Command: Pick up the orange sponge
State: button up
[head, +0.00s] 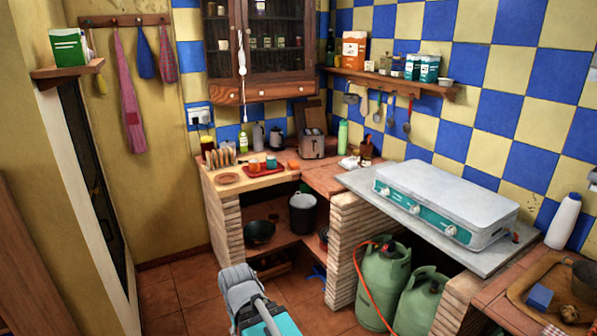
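A small orange block (293,164), which looks like the orange sponge, lies on the brick corner counter (228,181). It is just right of a red tray (266,171) and left of the toaster (312,145). It is too small to make out its texture. Part of my own arm, grey and teal, shows low in the middle of the head view, well in front of the counter. My gripper's fingers are not visible.
The tray carries small cups, with a toast rack (221,156) to its left. A kettle (258,135) stands behind. A stove (444,203) sits on the right counter above green gas bottles (384,285). A blue sponge (540,297) lies at far right. Tiled floor (180,290) is open at left.

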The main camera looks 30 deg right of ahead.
aim_at(294, 165)
jog(key=k, duration=0.35)
jog(key=z, duration=0.35)
jog(key=i, duration=1)
jog(key=z, duration=0.85)
jog(key=i, duration=1.7)
